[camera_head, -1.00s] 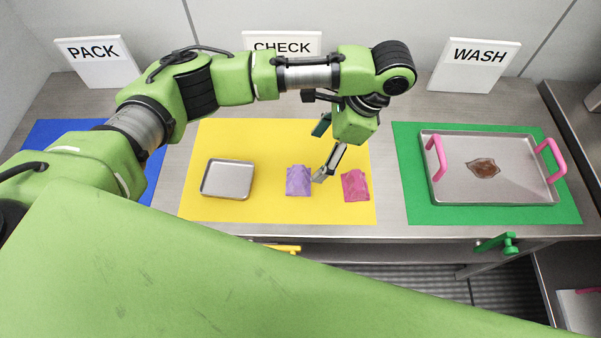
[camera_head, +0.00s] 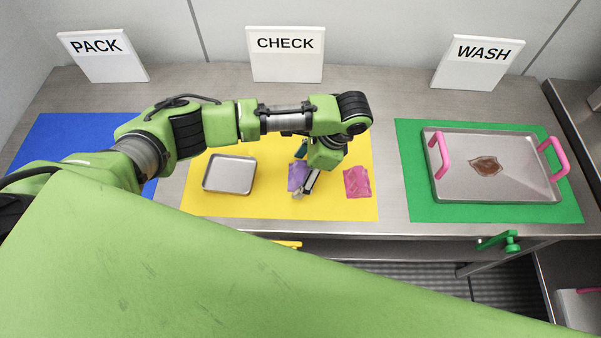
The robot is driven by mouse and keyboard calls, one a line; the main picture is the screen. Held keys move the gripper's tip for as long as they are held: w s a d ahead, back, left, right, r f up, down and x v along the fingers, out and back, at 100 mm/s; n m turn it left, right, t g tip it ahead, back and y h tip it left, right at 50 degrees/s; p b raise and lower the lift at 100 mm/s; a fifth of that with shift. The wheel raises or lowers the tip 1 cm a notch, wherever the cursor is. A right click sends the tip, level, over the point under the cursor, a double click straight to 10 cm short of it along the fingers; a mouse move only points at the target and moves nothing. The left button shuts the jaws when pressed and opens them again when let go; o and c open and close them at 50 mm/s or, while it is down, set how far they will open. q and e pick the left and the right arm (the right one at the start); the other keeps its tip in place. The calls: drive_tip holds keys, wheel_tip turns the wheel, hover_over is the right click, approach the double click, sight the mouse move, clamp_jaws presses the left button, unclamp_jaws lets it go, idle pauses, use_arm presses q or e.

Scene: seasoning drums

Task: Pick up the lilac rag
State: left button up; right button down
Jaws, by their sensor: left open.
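The lilac rag (camera_head: 295,177) lies crumpled on the yellow mat (camera_head: 260,206) in the middle of the table. My left gripper (camera_head: 302,188) is low over the rag's right side, and its fingers hide part of the rag. The gripper is open. I cannot tell whether the fingers touch the rag. My right gripper is not in view.
A pink rag (camera_head: 357,182) lies close to the right of my left gripper. A small metal tray (camera_head: 229,190) stands to the left. A large tray with pink handles (camera_head: 511,197) and a brown stain sits on the green mat (camera_head: 415,207). CHECK (camera_head: 285,68), PACK and WASH signs stand behind.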

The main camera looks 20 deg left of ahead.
use_arm(q)
drive_tip(key=c, duration=1.2)
drive_tip(key=shift+r, duration=0.65)
drive_tip(key=s+d+r, duration=0.3)
drive_tip(key=r, duration=0.1)
drive_tip(key=s+d+r, duration=0.3)
drive_tip(key=s, duration=0.1)
drive_tip(key=s+d+r+p, duration=0.1)
drive_tip(key=s+d+r, duration=0.2)
drive_tip(key=s+r, duration=0.1)
drive_tip(key=shift+r, duration=0.35)
drive_tip(key=shift+a, duration=0.1)
